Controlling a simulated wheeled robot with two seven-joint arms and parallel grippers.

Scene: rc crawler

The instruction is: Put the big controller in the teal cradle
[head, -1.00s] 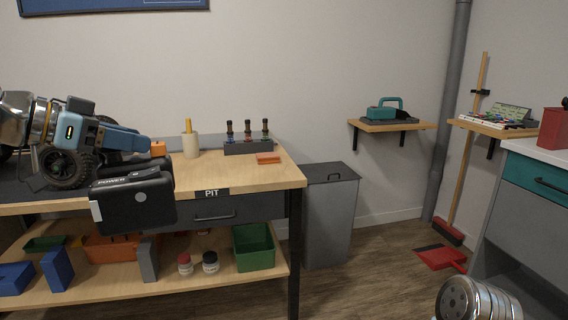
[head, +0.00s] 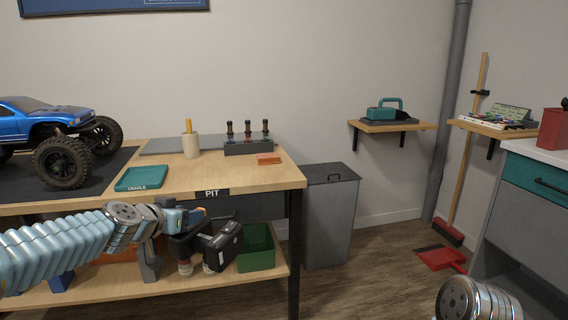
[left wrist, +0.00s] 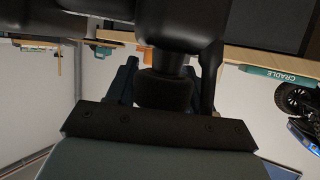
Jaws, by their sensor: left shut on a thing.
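The big controller (head: 222,246) is black and boxy, and it shows in front of the bench's front edge and lower shelf in the head view. My left gripper (head: 188,222) is shut on it. In the left wrist view the dark controller (left wrist: 180,35) fills the upper middle, with its narrow part between the fingers (left wrist: 165,85). The teal cradle (head: 145,179) is a shallow tray lettered CRADLE on the bench top, up and left of the gripper. It looks empty. Its edge also shows in the left wrist view (left wrist: 279,77). My right gripper is out of view.
A blue truck (head: 50,125) stands on a dark mat (head: 108,172) left of the cradle. A cup (head: 191,146), a rack of bottles (head: 248,148) and an orange block (head: 269,160) are behind and right. A green bin (head: 257,262) sits on the lower shelf.

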